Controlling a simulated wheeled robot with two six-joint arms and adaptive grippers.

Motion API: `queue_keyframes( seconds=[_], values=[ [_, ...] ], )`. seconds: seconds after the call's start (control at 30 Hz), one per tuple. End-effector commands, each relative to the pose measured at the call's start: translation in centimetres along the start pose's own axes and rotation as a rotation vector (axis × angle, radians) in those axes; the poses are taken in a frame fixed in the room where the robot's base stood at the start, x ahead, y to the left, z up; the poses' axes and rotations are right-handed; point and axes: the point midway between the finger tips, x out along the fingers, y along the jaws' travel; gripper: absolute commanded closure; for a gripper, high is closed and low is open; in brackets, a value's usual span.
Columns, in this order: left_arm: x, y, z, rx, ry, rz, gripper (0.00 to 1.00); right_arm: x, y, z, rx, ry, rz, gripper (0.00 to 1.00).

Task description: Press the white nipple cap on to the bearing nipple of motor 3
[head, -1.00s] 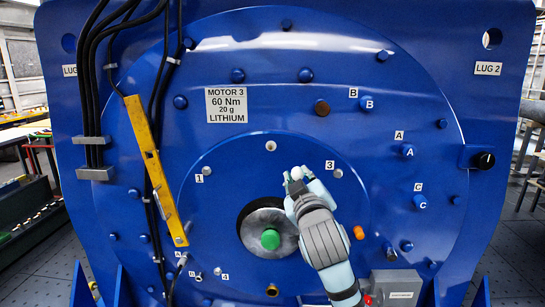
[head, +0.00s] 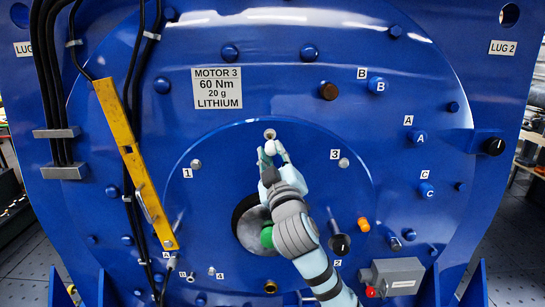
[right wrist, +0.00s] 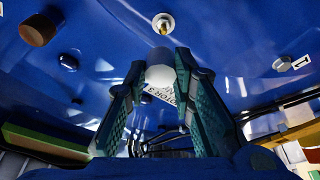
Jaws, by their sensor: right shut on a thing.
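Motor 3 (head: 130,90) is a large blue round housing with a white label (head: 217,88) reading MOTOR 3. The bearing nipple (head: 270,134) is a small brass tip in a pale ring above the shaft; it also shows in the right wrist view (right wrist: 163,24). My right gripper (head: 270,153) is just below it in the head view, shut on the white nipple cap (head: 270,147). In the right wrist view the white cap (right wrist: 161,70) sits between the fingertips, apart from the nipple. My left gripper is not in view.
A yellow bar (head: 135,165) hangs beside black cables at the left. The green shaft end (head: 267,237) lies behind my right arm. Blue bolts, an orange knob (head: 363,225) and a grey box (head: 392,277) stand out from the motor face at the right.

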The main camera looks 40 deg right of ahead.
Motion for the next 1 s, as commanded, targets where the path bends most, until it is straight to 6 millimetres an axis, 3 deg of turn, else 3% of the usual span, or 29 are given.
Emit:
queue_keyframes(
  seconds=[0.17,0.4,1.0],
  values=[
    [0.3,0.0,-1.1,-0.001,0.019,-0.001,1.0,2.2,-0.2,0.7,0.002,-0.001,-0.001,0.88],
    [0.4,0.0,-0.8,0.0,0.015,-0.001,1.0,4.1,-0.2,1.1,0.002,0.001,-0.001,0.88],
    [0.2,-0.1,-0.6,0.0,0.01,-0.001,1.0,4.3,-0.2,1.1,0.003,0.001,-0.003,0.88]
  ],
)
